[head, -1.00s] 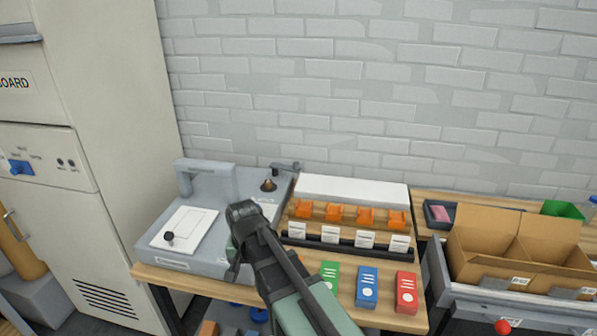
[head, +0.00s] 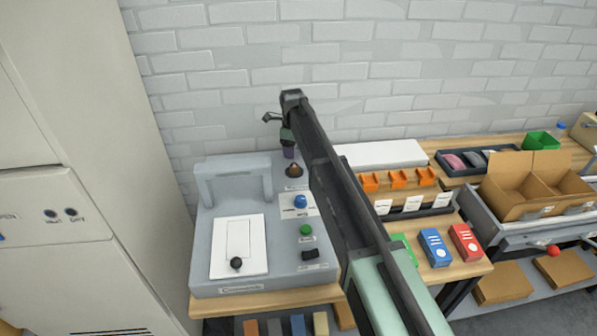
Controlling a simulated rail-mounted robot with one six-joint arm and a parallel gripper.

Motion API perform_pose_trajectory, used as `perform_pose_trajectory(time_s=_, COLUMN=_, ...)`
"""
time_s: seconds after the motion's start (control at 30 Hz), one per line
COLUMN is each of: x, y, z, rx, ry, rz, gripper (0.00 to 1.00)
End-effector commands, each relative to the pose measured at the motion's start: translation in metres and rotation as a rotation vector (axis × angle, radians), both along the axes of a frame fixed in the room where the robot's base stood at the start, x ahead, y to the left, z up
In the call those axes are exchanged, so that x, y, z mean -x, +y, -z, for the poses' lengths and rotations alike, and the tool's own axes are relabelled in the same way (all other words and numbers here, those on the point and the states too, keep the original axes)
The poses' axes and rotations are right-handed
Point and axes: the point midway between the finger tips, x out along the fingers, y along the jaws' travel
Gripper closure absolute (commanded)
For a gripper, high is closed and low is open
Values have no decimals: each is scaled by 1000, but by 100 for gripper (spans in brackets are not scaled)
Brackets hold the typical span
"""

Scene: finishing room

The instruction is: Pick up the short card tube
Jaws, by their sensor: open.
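I cannot make out a short card tube for certain in the current head view. A small tan patch (head: 8,329) shows at the bottom left corner, too cut off to identify. My gripper (head: 272,118) is open and raised in front of the brick wall, above the back of the grey machine (head: 205,245). Its fingers are small and partly hidden by my own arm. I see nothing held in it.
A tall cream cabinet (head: 70,130) stands at the left. The wooden bench holds orange clips (head: 397,179) in a rack, blue (head: 435,247) and red (head: 465,243) boxes, and a dark tray (head: 455,165). Open cardboard cartons (head: 535,190) stand at the right.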

Motion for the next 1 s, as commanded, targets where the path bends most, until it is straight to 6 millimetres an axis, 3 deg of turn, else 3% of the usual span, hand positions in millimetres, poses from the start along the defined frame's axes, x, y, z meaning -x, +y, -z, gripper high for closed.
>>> perform_pose_trajectory(time_s=0.03, x=0, y=0, z=24, rx=0, ry=0, rz=0, gripper=36)
perform_pose_trajectory(time_s=0.1, x=0, y=0, z=35, rx=0, ry=0, rz=0, gripper=36)
perform_pose_trajectory(time_s=0.33, x=-1, y=-1, z=40, rx=0, ry=0, rz=-1, gripper=36)
perform_pose_trajectory(time_s=0.6, x=-3, y=-1, z=89, rx=0, ry=0, rz=-1, gripper=36)
perform_pose_trajectory(time_s=0.83, x=-3, y=-1, z=85, rx=0, ry=0, rz=-1, gripper=36)
perform_pose_trajectory(time_s=1.0, x=-3, y=-1, z=85, rx=0, ry=0, rz=-2, gripper=60)
